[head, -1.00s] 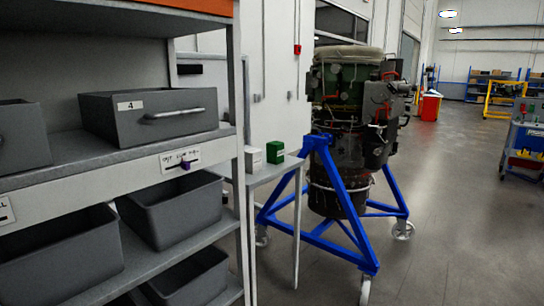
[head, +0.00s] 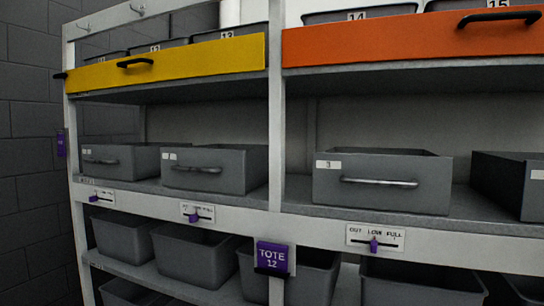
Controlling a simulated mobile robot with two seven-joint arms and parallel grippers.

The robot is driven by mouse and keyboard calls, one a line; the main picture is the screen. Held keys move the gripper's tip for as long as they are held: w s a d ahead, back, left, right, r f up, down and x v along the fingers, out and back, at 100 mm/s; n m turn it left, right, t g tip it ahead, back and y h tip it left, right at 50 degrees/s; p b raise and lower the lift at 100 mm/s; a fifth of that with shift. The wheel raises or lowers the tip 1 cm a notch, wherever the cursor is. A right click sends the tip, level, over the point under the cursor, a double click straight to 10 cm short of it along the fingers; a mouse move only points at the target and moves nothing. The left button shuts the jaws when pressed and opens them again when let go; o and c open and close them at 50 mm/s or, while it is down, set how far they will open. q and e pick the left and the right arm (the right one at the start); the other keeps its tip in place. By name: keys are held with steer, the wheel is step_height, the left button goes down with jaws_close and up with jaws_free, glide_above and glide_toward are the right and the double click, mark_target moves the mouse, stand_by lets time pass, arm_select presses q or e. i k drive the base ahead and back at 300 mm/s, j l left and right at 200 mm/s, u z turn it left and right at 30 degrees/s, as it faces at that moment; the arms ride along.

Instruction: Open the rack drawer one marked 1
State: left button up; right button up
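A row of grey drawers stands on the middle shelf of the rack. The leftmost drawer (head: 135,166) has a dark bar handle (head: 100,160) and a small white label too small to read. Beside it is a second grey drawer (head: 238,172) with a blurred label, perhaps 2. A third drawer (head: 330,185) marked 3 sits right of the middle upright. Whether the leftmost drawer is fully pushed in cannot be told. Neither of my grippers is in view.
Above are a yellow front (head: 195,60) and an orange front (head: 400,38) with black handles. Below are slider labels, a purple TOTE 12 sign (head: 272,257) and grey bins (head: 198,252). A block wall (head: 30,150) stands left of the rack.

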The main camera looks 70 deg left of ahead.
mark_target(130, 162)
steer(key=u, duration=3.2)
